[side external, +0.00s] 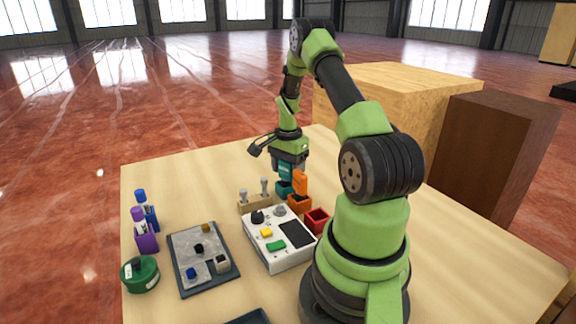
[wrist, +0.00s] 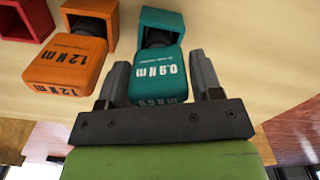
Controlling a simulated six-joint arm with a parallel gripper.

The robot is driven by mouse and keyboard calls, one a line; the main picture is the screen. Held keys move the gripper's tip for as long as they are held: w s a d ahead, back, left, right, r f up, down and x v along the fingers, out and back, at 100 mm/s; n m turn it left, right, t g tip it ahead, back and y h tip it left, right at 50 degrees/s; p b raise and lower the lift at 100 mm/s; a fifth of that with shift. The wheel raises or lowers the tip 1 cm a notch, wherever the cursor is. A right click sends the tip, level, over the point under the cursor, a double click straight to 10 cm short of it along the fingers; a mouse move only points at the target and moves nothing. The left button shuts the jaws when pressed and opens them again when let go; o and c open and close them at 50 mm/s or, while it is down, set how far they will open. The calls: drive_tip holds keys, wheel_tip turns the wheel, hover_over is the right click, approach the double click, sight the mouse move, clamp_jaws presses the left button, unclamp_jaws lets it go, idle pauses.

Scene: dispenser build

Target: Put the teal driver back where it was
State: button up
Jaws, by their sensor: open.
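The teal driver, marked 0.9 N m, shows in the wrist view (wrist: 157,75) and in the side view (side external: 286,171). It stands upright, its dark lower part entering the teal holder (wrist: 176,19), which also shows in the side view (side external: 283,188). Whether it is fully seated cannot be told. My gripper (wrist: 160,72) is open, with one finger on each side of the teal driver's handle. In the side view my gripper (side external: 289,160) is above the holders at the table's far side.
An orange driver (wrist: 64,67) stands in an orange holder (wrist: 90,8) close beside my left finger. A red holder (wrist: 24,18) looks empty. A white device (side external: 278,237), a wooden rack (side external: 255,205) and a dark tray (side external: 203,258) lie nearby.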

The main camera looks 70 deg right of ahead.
wheel_tip(320, 180, up, 12)
drive_tip(key=w+a+r+n+t, duration=0.2)
drive_tip(key=a+r+n, duration=0.35)
drive_tip(key=a, duration=0.45)
drive_tip(key=w+a+r+n+t, duration=0.2)
drive_tip(key=a+r+n, duration=0.2)
drive_tip(key=a+r, duration=0.45)
drive_tip(key=s+a+n+t+y, duration=0.1)
drive_tip(key=s+a+n, duration=0.3)
drive_tip(key=a, duration=0.3)
drive_tip(key=s+a+n+t+y, duration=0.1)
drive_tip(key=s+a+n+t, duration=0.1)
drive_tip(key=s+a+n, duration=0.3)
drive_tip(key=shift+s+a, duration=0.3)
drive_tip(key=shift+a, duration=0.85)
drive_tip(key=shift+f, duration=0.1)
